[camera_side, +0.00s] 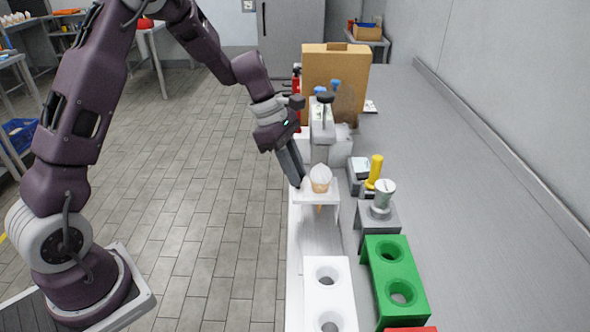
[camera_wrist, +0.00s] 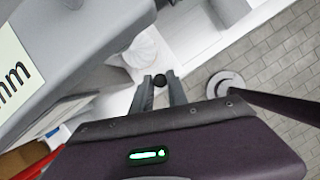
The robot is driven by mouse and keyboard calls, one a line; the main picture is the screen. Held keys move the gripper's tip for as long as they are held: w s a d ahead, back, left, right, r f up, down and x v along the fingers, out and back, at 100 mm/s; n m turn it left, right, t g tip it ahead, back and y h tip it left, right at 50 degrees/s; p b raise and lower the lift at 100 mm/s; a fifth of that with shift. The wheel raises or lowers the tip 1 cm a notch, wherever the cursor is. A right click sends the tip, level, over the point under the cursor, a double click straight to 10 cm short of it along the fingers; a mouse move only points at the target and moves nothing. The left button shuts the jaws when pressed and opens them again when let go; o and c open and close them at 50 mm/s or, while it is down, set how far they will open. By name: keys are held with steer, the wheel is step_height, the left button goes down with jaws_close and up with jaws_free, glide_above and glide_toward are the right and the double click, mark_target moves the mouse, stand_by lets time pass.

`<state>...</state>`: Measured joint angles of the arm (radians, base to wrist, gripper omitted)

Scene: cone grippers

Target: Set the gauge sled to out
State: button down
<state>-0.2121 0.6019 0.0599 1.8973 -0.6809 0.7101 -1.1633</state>
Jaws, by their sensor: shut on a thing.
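My gripper (camera_wrist: 160,84) reaches down at the near edge of the white stand. Its two fingers are closed on a small round black knob (camera_wrist: 160,80), seen in the wrist view. In the side view my gripper (camera_side: 297,182) hides the knob. The knob appears to belong to the gauge sled, but I cannot make out the sled's outline or its position. A cone with a white top (camera_side: 320,177) stands upright in the white stand (camera_side: 330,199), just right of my fingertips. A grey body with an "mm" label (camera_wrist: 14,70) fills the wrist view's upper left.
A grey device with a black top (camera_side: 323,115) and a cardboard box (camera_side: 336,75) stand behind. A yellow post (camera_side: 374,170), a grey cylinder (camera_side: 382,195), a green two-hole block (camera_side: 396,270) and a white two-hole block (camera_side: 330,290) stand in front and right. The right side of the bench is clear.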

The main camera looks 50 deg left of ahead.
steer(key=s+d, duration=0.8)
steer(key=d, duration=0.1)
steer(key=shift+s, duration=0.4)
steer(key=c, duration=1.3)
jaws_free()
steer(key=shift+a, duration=0.1)
steer(key=v, duration=0.7)
steer(key=shift+s+r, duration=0.1)
steer(key=shift+r, duration=0.05)
